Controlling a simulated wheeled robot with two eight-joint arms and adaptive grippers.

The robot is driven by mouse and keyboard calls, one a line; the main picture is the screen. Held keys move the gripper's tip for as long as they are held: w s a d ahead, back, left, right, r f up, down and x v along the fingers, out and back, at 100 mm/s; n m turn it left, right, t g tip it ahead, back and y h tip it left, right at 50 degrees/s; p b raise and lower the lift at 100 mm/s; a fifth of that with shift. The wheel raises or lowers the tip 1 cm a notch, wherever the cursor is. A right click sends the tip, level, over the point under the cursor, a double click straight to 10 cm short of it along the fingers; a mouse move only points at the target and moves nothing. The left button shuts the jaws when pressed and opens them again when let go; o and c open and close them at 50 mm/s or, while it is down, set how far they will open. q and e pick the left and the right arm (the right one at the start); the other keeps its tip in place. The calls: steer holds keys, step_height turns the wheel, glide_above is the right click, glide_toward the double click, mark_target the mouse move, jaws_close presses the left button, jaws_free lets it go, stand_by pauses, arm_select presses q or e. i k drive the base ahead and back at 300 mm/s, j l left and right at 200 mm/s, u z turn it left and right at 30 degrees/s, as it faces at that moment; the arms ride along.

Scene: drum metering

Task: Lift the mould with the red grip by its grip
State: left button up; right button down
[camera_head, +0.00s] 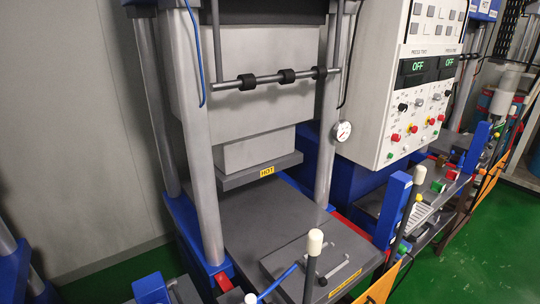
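I cannot clearly make out a mould with a red grip. Neither of my grippers shows in the head view.
The near press has a raised block marked HOT (267,171) above a bare grey bed (260,215). A lever with a white knob (315,238) stands in front. A control cabinet (400,90) reads OFF. Green floor (470,255) is clear at the right.

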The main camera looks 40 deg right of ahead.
mark_target(451, 177)
steer(key=j+z, duration=0.1)
steer(key=z, duration=0.3)
steer(key=k+z, duration=0.1)
steer(key=z, duration=0.25)
steer(key=j+z, duration=0.1)
steer(key=z, duration=0.3)
steer(key=i+l+z, duration=0.15)
steer(key=z, duration=1.75)
steer(key=i+z, duration=0.1)
steer(key=i, duration=3.75)
steer(key=i+l+u, duration=0.1)
steer(key=i+u, duration=0.25)
steer(key=i+l+u, duration=0.2)
steer(key=i+u, duration=0.15)
steer(key=i+l+u, duration=0.4)
steer(key=i+u, duration=0.1)
steer(key=u, duration=0.25)
